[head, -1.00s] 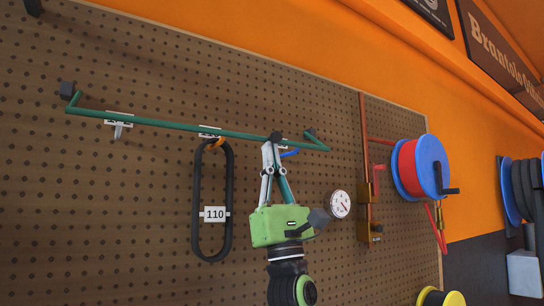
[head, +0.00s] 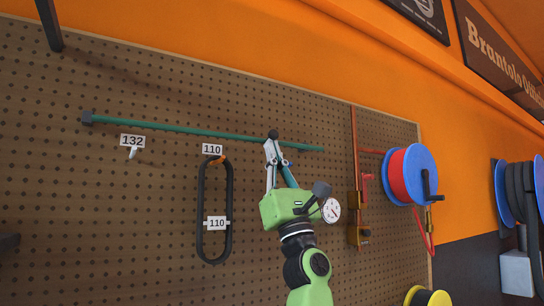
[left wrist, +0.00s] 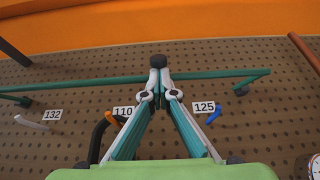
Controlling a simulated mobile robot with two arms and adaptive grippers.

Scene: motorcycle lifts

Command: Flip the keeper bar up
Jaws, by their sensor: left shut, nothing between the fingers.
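The keeper bar is a long thin green bar (head: 190,131) that runs across the pegboard. In the head view it lies above the hook labels. It also shows in the left wrist view (left wrist: 90,81), with a bent arm at its right end. My left gripper (head: 272,137) is shut and empty, its fingertips at the bar's right half. In the left wrist view its closed tips (left wrist: 159,63) overlap the bar; whether they touch it I cannot tell. My right gripper is not in view.
A black belt (head: 201,210) tagged 110 hangs on an orange hook (left wrist: 110,117) below the bar. A white hook (left wrist: 30,122) and a blue hook (left wrist: 214,114) stick out beside it. A round gauge (head: 331,210) and a red-blue reel (head: 400,174) are to the right.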

